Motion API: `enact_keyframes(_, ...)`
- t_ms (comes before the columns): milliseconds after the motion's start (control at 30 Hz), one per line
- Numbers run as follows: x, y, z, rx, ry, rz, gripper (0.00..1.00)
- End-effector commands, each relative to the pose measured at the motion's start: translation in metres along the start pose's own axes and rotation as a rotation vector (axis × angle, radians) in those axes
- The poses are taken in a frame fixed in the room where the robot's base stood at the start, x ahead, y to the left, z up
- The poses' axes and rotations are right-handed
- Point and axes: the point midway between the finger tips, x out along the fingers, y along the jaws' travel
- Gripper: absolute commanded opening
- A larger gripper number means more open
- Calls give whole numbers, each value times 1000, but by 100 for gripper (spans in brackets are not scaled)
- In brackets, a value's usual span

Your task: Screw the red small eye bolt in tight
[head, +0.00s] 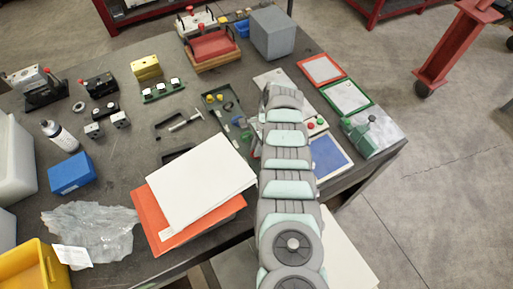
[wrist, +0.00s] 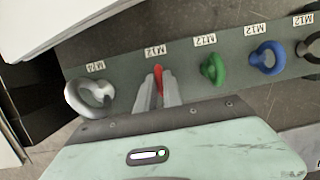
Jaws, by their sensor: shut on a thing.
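The red eye bolt (wrist: 159,80) stands in the wrist view between the two fingers of my gripper (wrist: 158,95), which is shut on it. Only a narrow red part shows between and above the fingers. It is at a grey strip (wrist: 185,58), beside a label that reads M12. How deep its shank sits is hidden. In the head view my arm hides the gripper and the red bolt.
On the strip, a larger silver eye bolt (wrist: 88,97) is left of my gripper; green (wrist: 212,69), blue (wrist: 267,58) and black (wrist: 310,47) ones are to the right. White sheets (head: 203,180) lie on an orange folder (head: 160,222) left of my arm.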

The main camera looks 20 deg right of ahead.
Motion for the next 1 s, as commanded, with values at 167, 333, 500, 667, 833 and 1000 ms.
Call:
enact_keyframes(167, 0, 0, 0, 0, 0, 0, 0)
enact_keyframes(333, -1, 0, 0, 0, 0, 0, 0)
enact_keyframes(500, -9, 0, 2, 0, 0, 0, 0)
enact_keyframes(667, -19, 0, 5, 0, 0, 0, 0)
enact_keyframes(833, -29, 0, 8, 0, -1, 1, 0)
enact_keyframes(1000, -38, 0, 10, 0, -1, 0, 0)
